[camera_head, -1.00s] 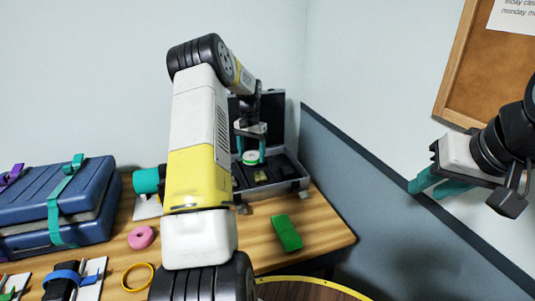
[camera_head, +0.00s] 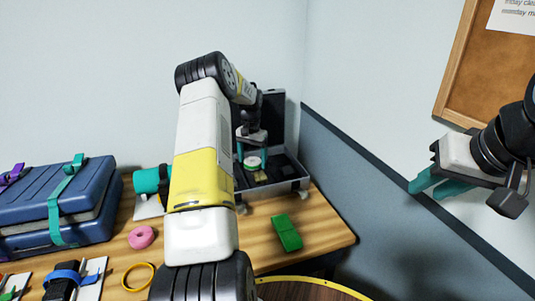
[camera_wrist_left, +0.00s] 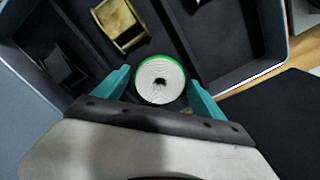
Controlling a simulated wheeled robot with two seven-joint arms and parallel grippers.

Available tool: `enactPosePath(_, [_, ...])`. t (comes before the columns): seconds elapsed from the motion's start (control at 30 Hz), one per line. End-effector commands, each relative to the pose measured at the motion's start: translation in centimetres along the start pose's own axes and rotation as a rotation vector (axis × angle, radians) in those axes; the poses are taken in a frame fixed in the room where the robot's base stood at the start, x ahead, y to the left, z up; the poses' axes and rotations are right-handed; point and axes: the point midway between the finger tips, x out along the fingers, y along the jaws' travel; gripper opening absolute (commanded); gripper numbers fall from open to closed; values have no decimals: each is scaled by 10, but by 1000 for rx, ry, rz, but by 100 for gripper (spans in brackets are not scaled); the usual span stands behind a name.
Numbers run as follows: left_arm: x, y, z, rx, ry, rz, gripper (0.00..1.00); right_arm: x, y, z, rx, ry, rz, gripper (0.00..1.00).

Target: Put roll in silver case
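The roll (camera_head: 253,162) is white with a green rim and a dark centre hole. In the left wrist view the roll (camera_wrist_left: 160,80) sits between the fingertips, hole facing the camera. The silver case (camera_head: 290,186) stands open at the back right of the table, its dark lid raised. Whether the roll touches the case floor cannot be told. My right gripper (camera_head: 428,186) is open and empty in the air at the right.
A brass piece (camera_wrist_left: 120,22) lies in a compartment of the case. A green block (camera_head: 286,232) lies in front of the case. A pink ring (camera_head: 142,237), a yellow ring (camera_head: 138,277) and a blue strapped case (camera_head: 90,213) are at the left. A wall is close behind.

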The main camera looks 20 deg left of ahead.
Motion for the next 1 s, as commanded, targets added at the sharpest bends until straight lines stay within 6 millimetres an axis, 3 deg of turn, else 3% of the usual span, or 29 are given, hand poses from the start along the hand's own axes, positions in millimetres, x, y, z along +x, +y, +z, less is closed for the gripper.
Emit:
enactPosePath(0.37, [-7, 0, 0, 0, 2, -1, 80, 0, 0, 0, 0, 0, 0, 32])
enactPosePath(0.8, [-92, 0, -1, 0, 4, -2, 80, 0, 0, 0, 0, 0, 0, 32])
enactPosePath(1.0, [-117, 0, 0, 1, 1, 0, 80, 0, 0, 0, 0, 0, 0, 32])
